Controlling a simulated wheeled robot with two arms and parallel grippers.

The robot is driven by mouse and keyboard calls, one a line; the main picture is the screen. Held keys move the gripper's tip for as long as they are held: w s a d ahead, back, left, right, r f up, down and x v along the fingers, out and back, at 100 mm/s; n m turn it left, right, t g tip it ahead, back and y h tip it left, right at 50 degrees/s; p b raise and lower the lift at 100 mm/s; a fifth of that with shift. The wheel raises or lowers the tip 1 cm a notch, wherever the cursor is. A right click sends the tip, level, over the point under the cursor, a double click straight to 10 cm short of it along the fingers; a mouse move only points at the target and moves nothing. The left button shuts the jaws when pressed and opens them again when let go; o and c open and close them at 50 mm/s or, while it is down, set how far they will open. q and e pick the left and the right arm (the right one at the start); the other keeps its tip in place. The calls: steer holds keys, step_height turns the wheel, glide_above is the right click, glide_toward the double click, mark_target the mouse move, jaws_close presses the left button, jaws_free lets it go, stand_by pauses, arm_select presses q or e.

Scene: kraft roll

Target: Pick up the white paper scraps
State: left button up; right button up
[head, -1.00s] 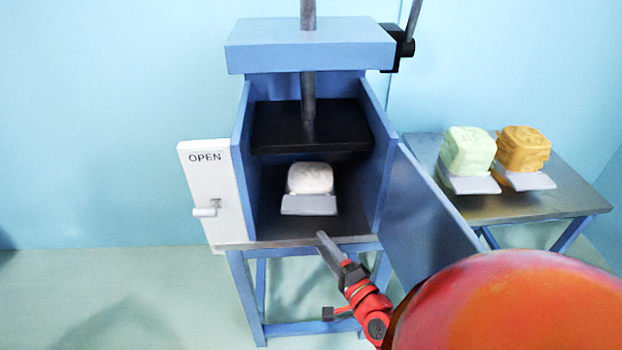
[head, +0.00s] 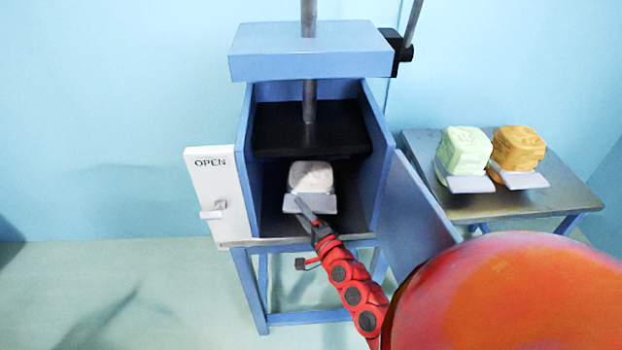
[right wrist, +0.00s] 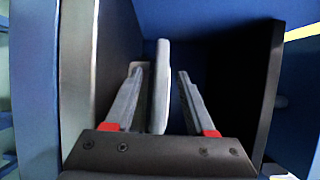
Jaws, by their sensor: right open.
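The white paper scraps (head: 311,177) are a rounded white block inside the open blue press (head: 245,170), on its dark floor under the black plate. A pale grey tab (head: 322,203) sticks out at the block's front. My right gripper (head: 299,203) reaches into the press from the front, its fingertips at the tab. In the right wrist view the open fingers stand either side of a thin grey slab (right wrist: 160,88), which looks like this tab seen edge-on, with gaps showing. The white block itself cannot be made out there. My left gripper is not in view.
The press door (head: 425,210) stands open at right, close to my right arm. A white panel marked OPEN (head: 212,195) is at left. A side table (head: 500,205) at right holds a green block (head: 464,150) and an orange block (head: 518,148), both with grey tabs.

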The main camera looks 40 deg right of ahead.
steer(key=shift+w+d, duration=0.15)
steer(key=shift+w, duration=1.05)
jaws_close()
